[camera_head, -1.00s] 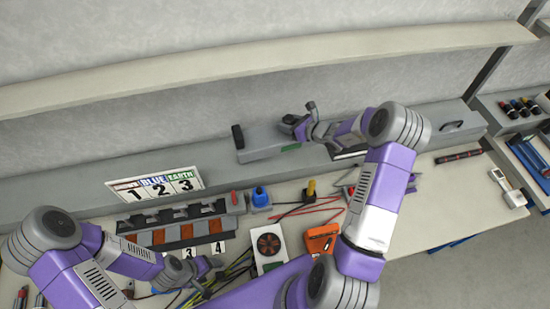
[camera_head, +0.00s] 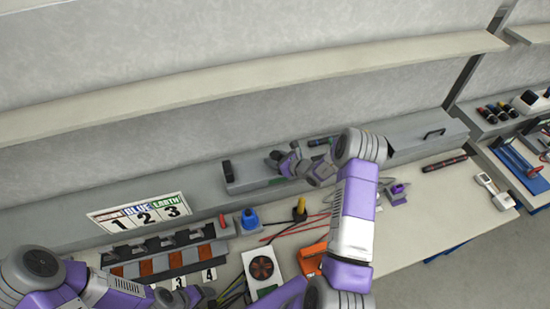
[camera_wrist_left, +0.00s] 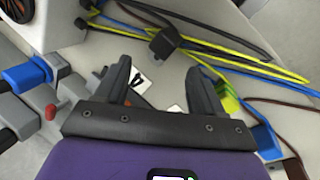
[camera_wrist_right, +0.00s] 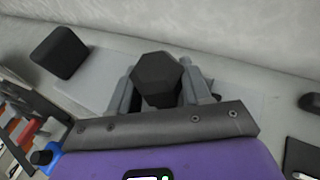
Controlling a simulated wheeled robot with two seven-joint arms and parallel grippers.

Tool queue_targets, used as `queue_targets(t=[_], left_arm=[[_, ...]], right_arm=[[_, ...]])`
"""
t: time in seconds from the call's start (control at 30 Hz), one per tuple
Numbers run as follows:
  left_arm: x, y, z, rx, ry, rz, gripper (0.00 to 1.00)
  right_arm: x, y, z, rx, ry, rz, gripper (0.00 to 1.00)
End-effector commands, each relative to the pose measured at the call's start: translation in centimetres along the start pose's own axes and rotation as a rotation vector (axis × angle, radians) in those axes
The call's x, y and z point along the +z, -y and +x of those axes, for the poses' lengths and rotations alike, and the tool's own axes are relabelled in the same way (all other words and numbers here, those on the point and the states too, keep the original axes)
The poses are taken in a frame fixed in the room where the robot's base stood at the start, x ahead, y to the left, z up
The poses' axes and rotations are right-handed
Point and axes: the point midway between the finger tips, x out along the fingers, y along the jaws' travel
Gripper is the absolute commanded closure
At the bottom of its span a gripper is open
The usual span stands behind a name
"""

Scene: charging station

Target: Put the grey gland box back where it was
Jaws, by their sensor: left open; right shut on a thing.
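The grey gland box (camera_head: 250,182) is a low grey box at the back of the bench, partly behind my right arm in the head view. My right gripper (camera_head: 283,163) is at it. In the right wrist view my right gripper (camera_wrist_right: 160,88) is shut on its dark hexagonal gland (camera_wrist_right: 157,78). I cannot tell whether the box rests on the surface or hangs just above it. My left gripper (camera_wrist_left: 155,82) is open and empty above the bench, near loose cables; it is partly cut off at the bottom of the head view.
A black block (camera_head: 228,171) stands at the box's left end. Grey trunking (camera_head: 405,143) runs along the wall under a shelf (camera_head: 300,75). The bench's right side has free room.

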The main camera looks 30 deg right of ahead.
Motion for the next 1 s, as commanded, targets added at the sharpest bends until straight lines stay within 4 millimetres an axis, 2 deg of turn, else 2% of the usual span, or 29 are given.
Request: queue_targets(t=[0.33, 0.37, 0.5, 0.9, 1.0], left_arm=[[0.0, 0.2, 0.5, 0.000, 0.000, 0.000, 0.32], [0.0, 0.2, 0.4, 0.000, 0.000, 0.000, 0.32], [0.0, 0.1, 0.3, 0.000, 0.000, 0.000, 0.32], [0.0, -0.1, -0.2, 0.000, 0.000, 0.000, 0.32], [0.0, 0.1, 0.1, 0.000, 0.000, 0.000, 0.32]], right_arm=[[-0.2, 0.0, 0.2, 0.000, 0.004, -0.001, 1.00], [-0.3, 0.0, 0.1, 0.000, 0.001, 0.000, 0.49], [-0.2, 0.0, 0.1, 0.000, 0.001, 0.000, 0.28], [0.3, 0.0, -0.1, 0.001, 0.001, 0.000, 0.27], [0.1, 0.2, -1.7, -0.003, 0.001, 0.001, 0.27]])
